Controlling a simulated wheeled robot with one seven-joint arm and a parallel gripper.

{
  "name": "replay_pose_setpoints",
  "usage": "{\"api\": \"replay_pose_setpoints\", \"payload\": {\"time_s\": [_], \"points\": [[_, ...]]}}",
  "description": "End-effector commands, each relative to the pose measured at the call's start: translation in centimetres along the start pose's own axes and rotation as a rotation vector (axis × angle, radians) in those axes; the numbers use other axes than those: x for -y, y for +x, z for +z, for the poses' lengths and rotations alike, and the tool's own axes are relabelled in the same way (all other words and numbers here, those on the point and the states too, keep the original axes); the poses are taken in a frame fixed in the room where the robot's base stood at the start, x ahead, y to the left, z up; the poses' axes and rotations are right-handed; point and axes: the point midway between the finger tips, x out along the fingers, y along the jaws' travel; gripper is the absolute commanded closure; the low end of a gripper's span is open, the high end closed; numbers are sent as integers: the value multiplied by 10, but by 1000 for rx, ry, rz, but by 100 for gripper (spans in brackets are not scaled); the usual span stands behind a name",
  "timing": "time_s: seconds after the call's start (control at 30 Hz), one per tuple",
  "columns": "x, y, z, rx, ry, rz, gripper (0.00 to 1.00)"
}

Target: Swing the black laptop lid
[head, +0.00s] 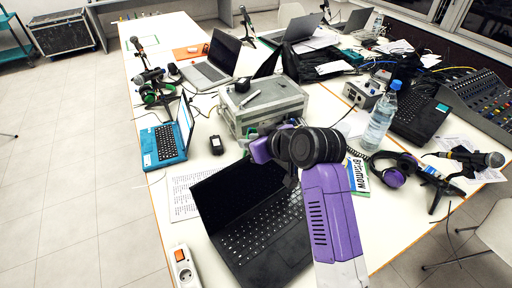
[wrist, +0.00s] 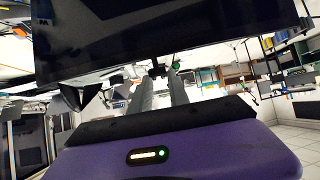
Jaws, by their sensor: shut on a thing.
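The black laptop stands open at the front of the table in the head view. Its dark lid (head: 236,194) is raised and tilted, and its keyboard base (head: 265,238) lies flat on the table. My purple arm reaches over the laptop's right side and hides part of it. My gripper shows in the wrist view (wrist: 158,78), with its two grey fingers close together at the lower edge of a large dark panel, the laptop lid (wrist: 165,35). It is shut on the lid; the exact contact is hard to see. In the head view my wrist hides the fingertips.
A grey case (head: 262,106) stands behind the laptop. A blue laptop (head: 163,143) and a printed sheet (head: 190,192) lie to its left, with a power strip (head: 182,267) at the front. A water bottle (head: 381,117) and purple headphones (head: 393,170) are to the right.

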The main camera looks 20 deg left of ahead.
Motion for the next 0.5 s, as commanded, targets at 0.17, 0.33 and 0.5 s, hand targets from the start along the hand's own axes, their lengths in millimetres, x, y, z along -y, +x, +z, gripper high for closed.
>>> {"api": "replay_pose_setpoints", "payload": {"time_s": [0.17, 0.33, 0.5], "points": [[0, 13, -6, 0, -1, 1, 100], [0, 17, -11, -1, -1, 1, 100], [0, 17, -12, -2, 0, 1, 100]]}}
